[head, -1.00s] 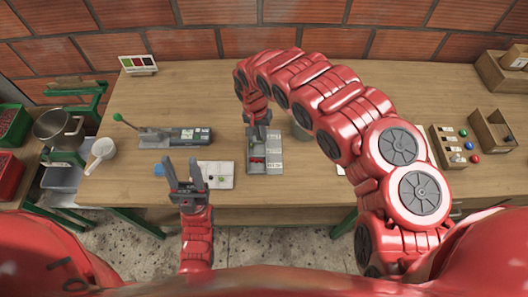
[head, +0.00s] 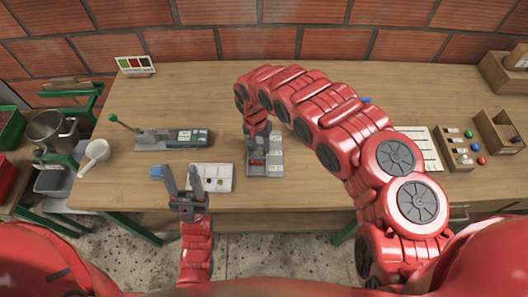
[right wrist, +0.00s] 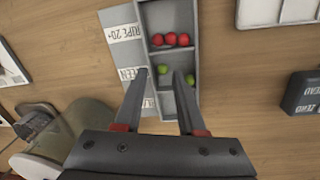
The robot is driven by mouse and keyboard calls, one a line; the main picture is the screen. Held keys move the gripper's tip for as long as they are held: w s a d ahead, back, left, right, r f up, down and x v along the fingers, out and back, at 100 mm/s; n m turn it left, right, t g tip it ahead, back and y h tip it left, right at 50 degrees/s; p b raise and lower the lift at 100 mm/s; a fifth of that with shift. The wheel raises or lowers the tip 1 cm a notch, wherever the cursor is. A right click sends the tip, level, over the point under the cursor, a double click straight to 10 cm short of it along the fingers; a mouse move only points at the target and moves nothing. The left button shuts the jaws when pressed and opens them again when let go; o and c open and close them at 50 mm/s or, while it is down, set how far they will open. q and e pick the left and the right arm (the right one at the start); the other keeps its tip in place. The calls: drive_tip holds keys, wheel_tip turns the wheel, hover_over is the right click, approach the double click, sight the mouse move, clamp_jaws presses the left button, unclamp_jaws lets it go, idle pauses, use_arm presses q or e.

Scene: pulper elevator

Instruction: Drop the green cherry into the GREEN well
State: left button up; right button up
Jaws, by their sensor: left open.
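The grey sorting tray (head: 278,141) lies on the bench under my right gripper (head: 258,146). In the right wrist view, its middle well holds several red cherries (right wrist: 170,40). The well nearest the gripper, beside the partly hidden GREEN label (right wrist: 133,76), holds a green cherry (right wrist: 163,70) between my fingertips and another green cherry (right wrist: 190,78) by the right finger. The right gripper (right wrist: 161,76) is open, with a gap around the first cherry. The far well (right wrist: 168,14) looks empty. My left gripper (head: 184,176) is open and empty near the front edge.
A white card (head: 222,172) with small dark and green spots lies right of my left gripper. A lever device with a scale (head: 185,138) stands behind it. A white scoop (head: 96,153) is at the left edge. Wooden boxes (head: 495,130) stand at right.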

drive_tip(key=shift+o, duration=0.2)
drive_tip(key=shift+r, duration=0.55)
drive_tip(key=r, duration=0.2)
drive_tip(key=r+b, duration=0.1)
drive_tip(key=r, duration=0.1)
drive_tip(key=shift+w+a, duration=0.15)
drive_tip(key=shift+a, duration=0.1)
wheel_tip(320, 180, up, 6)
drive_tip(key=p, duration=0.3)
hover_over(258, 153)
wheel_tip(258, 153, up, 6)
drive_tip(key=shift+a, duration=0.3)
